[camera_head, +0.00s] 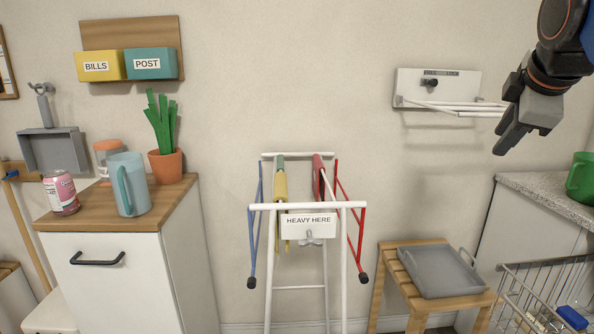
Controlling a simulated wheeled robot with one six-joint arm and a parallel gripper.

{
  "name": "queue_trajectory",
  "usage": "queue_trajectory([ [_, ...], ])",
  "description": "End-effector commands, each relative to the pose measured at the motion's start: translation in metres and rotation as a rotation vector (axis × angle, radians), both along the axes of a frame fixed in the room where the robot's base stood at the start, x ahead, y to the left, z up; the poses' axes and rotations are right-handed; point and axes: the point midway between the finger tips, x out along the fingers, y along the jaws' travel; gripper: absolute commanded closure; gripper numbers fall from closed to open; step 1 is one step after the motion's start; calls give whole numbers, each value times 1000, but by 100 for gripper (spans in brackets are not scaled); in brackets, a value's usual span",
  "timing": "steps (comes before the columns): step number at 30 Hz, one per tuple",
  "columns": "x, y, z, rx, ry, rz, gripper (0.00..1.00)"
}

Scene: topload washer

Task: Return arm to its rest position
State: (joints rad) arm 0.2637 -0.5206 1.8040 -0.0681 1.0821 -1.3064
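My gripper (512,136) hangs in the upper right of the head view, pointing down and to the left. It is dark grey with grey fingers, on an arm that runs out of the top right corner. Its fingers overlap from this side, so I cannot tell whether they are apart or closed. I see nothing hanging from them. In the picture it lies just right of the white wall rack (438,85), over the ends of the rack's bars; I cannot tell the gap in depth.
A drying rack with a "HEAVY HERE" sign (308,226) stands at centre. A wooden stool (394,279) holds a grey tray (437,270). A speckled counter (548,188) with a green mug (581,177) and a wire basket (545,268) are lower right. A white cabinet (119,285) is left.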

Motion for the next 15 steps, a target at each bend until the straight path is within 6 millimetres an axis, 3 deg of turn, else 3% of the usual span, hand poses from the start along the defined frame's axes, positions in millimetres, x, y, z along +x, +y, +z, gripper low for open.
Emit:
queue_trajectory([
  [1,-7,12,-28,68,8,-38,72],
  [8,-44,56,-145,376,44,-278,72],
  [15,-98,94,-268,640,107,-569,72],
])
